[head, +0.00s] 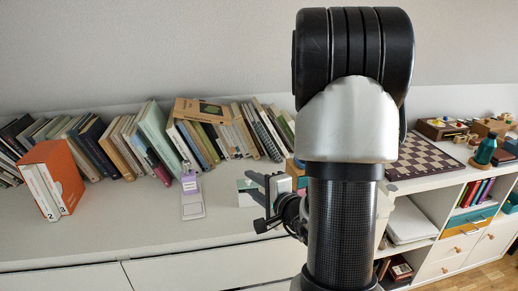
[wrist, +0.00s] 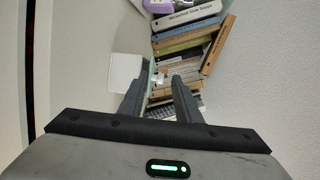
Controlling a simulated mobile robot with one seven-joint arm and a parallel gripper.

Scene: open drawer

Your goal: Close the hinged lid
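I cannot make out a hinged lid for certain. A small white, flat-faced object with a dark green part (head: 246,189) stands on the white cabinet top, just left of my gripper (head: 254,182). In the wrist view a white square panel (wrist: 125,71) lies left of the fingers, beside a pale green strip. Whether it is a lid, and how it is hinged, cannot be told. My gripper (wrist: 161,84) has its two fingers apart with nothing held between them. My arm hides part of the cabinet top in the head view.
A row of leaning books (head: 150,135) lines the wall. An orange slipcase (head: 66,170) stands at left, and a purple-and-white item (head: 192,192) lies nearer the middle. The front left cabinet top is clear.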

